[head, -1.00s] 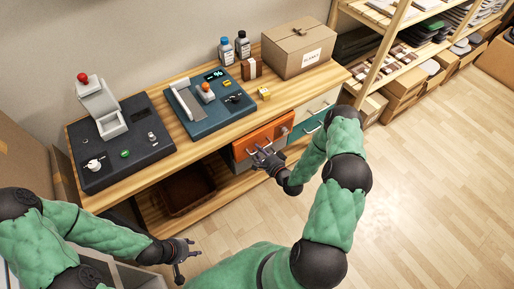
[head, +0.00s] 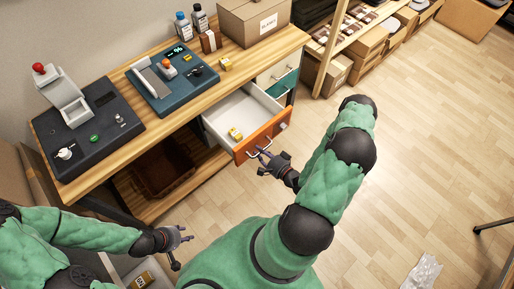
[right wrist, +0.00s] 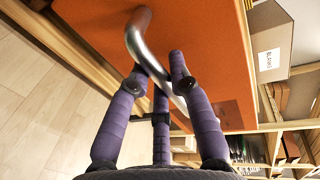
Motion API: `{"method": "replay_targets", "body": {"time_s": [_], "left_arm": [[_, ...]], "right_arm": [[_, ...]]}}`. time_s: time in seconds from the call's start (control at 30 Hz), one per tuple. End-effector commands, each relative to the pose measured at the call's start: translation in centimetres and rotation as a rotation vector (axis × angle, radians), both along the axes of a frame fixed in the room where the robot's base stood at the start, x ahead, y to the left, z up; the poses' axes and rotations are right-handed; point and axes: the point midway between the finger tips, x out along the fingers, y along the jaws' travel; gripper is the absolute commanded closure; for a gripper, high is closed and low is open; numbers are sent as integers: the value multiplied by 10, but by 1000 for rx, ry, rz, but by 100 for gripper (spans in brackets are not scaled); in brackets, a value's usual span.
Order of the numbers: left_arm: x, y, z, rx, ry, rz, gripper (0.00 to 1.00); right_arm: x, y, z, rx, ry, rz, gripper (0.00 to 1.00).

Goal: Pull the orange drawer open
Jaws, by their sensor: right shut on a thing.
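The orange drawer (head: 262,137) is pulled out from the workbench, and its white inside is visible. My right gripper (head: 263,158) is at the drawer's metal handle. In the right wrist view, its purple fingers (right wrist: 158,82) are shut around the curved silver handle (right wrist: 139,38) on the orange front. My left gripper (head: 178,240) hangs low at the front left, away from the drawer, with its fingers apart and nothing seen between them.
A wooden workbench (head: 150,135) carries a black press device (head: 90,130), a blue device (head: 172,85), bottles and a cardboard box (head: 252,20). Other drawers, one teal (head: 281,86), sit beside the orange one. Shelves stand at the back right.

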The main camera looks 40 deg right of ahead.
Motion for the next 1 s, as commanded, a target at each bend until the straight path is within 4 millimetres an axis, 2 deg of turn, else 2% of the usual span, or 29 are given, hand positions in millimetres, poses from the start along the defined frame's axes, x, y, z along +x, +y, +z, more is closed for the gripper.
{"method": "replay_targets", "body": {"time_s": [0.53,0.57,0.6,0.63,1.0], "left_arm": [[0,0,0,0,-1,0,60],[0,0,0,0,-1,0,60],[0,0,0,0,-1,0,60],[0,0,0,0,-1,0,60],[0,0,0,0,-1,0,60]], "right_arm": [[-4,-1,0,-1,0,0,100],[-4,-1,0,-1,0,0,71],[-4,-1,0,-1,0,0,60],[-4,-1,0,-1,0,0,55],[-6,-1,0,0,0,-1,55]]}}
